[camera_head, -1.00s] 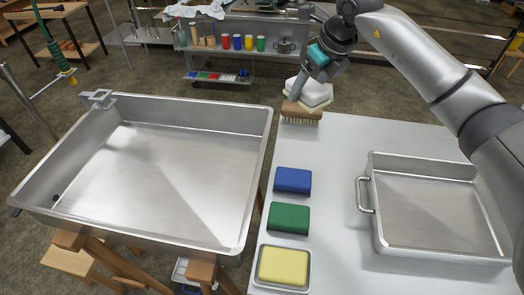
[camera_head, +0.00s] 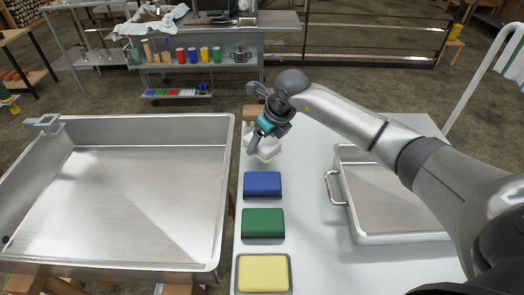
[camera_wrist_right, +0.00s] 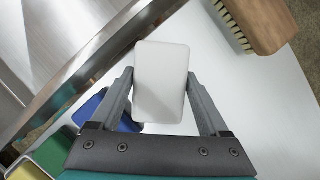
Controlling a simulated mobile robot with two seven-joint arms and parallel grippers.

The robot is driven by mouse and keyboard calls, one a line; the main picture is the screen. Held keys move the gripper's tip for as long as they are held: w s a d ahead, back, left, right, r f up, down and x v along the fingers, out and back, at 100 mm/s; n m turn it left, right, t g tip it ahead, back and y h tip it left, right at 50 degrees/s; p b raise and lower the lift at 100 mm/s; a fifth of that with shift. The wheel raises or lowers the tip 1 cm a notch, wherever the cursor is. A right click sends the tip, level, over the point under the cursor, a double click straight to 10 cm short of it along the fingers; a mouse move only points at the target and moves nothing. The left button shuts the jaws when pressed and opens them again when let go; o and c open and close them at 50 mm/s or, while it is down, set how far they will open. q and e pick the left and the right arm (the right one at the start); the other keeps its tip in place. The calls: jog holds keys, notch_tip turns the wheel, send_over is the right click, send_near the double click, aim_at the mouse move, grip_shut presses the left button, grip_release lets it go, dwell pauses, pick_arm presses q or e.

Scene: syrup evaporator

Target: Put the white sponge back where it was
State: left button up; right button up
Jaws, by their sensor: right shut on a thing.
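The white sponge (camera_head: 268,151) is at the left side of the pale table (camera_head: 305,215), between the wooden brush (camera_head: 250,113) and the blue sponge (camera_head: 262,184). My right gripper (camera_head: 256,143) is shut on it. In the right wrist view the white sponge (camera_wrist_right: 161,80) sits between the two fingers of my right gripper (camera_wrist_right: 161,92), one on each long side. I cannot tell whether its underside touches the table. My left gripper is not in view.
A green sponge (camera_head: 263,223) and a yellow sponge (camera_head: 262,272) in a metal dish continue the row toward me. A large steel pan (camera_head: 225,190) stands left of the table. A smaller steel pan (camera_head: 350,215) with a handle stands right. Table between is clear.

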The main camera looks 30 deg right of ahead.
notch_tip(320, 180, down, 3)
jog(key=shift+f, duration=0.1)
pick_arm(q)
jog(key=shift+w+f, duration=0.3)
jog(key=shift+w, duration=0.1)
jog(key=shift+b, duration=0.3)
pick_arm(e)
jog(key=shift+f, duration=0.1)
jog(key=shift+f, duration=0.15)
jog(key=o, duration=1.1)
jog(key=shift+c, duration=0.2)
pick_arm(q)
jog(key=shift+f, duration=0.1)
pick_arm(e)
jog(key=shift+r, duration=0.2)
